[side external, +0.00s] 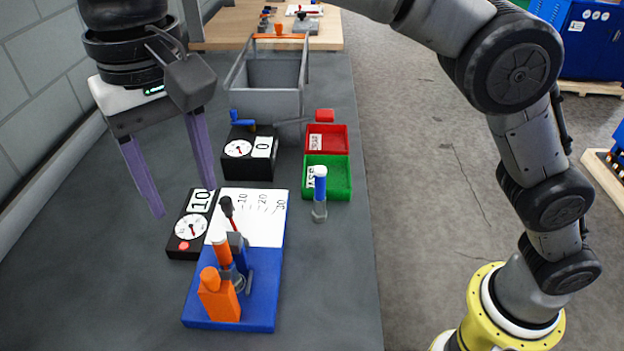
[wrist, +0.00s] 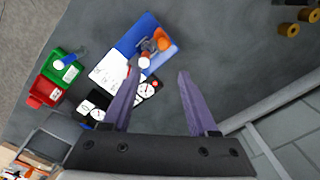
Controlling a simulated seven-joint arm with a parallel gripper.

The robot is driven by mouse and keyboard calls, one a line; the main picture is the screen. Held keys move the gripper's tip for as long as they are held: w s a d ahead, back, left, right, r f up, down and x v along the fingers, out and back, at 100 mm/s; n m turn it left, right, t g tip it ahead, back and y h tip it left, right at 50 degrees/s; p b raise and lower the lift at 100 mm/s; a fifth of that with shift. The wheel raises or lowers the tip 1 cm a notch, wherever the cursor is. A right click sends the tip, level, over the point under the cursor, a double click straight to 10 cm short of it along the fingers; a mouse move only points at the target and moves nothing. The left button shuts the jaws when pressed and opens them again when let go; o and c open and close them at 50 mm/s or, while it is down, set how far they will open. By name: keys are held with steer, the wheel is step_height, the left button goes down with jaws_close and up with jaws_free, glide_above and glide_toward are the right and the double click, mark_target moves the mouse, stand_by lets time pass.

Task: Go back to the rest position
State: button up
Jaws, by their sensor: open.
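My gripper (side external: 186,203) is open and empty in the side external view, hanging above the left part of the grey table (side external: 340,290). Its two purple fingers are spread wide and touch nothing; they also show in the wrist view (wrist: 156,82). Below and to the right of it stands the crimper, a blue base (side external: 262,315) with an orange body, a red lever with a black knob, and a white scale plate (side external: 262,204). A black gauge box (side external: 184,244) with a round dial and the number 10 stands beside the plate.
A second black dial box (side external: 247,168) reads 0. Behind it is a grey bin (side external: 270,103) with an orange handle. A red tray (side external: 340,138) and a green tray (side external: 340,190) sit at right, with a blue-and-white-topped cylinder (side external: 320,200) before them. A wall borders the table's left.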

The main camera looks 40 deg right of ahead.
steer(key=d+r+m+t, duration=0.15)
steer(key=d+r, duration=0.35)
steer(key=d, duration=0.5)
steer(key=d+r+m, duration=0.2)
steer(key=d+r, duration=0.3)
steer(key=d, duration=0.5)
steer(key=s+d+f+t, duration=0.25)
steer(key=s+d, duration=0.55)
steer(key=d, duration=0.4)
steer(key=s+d+f+n, duration=0.2)
steer(key=s+d+f, duration=0.1)
steer(key=f, duration=0.5)
steer(key=s+d+f+n+t, duration=0.1)
steer(key=s+d+f+n, duration=0.1)
steer(key=s+f, duration=0.3)
steer(key=shift+s+d+f, duration=0.15)
steer(key=shift+d+f, duration=0.3)
steer(key=shift+f, duration=1.8)
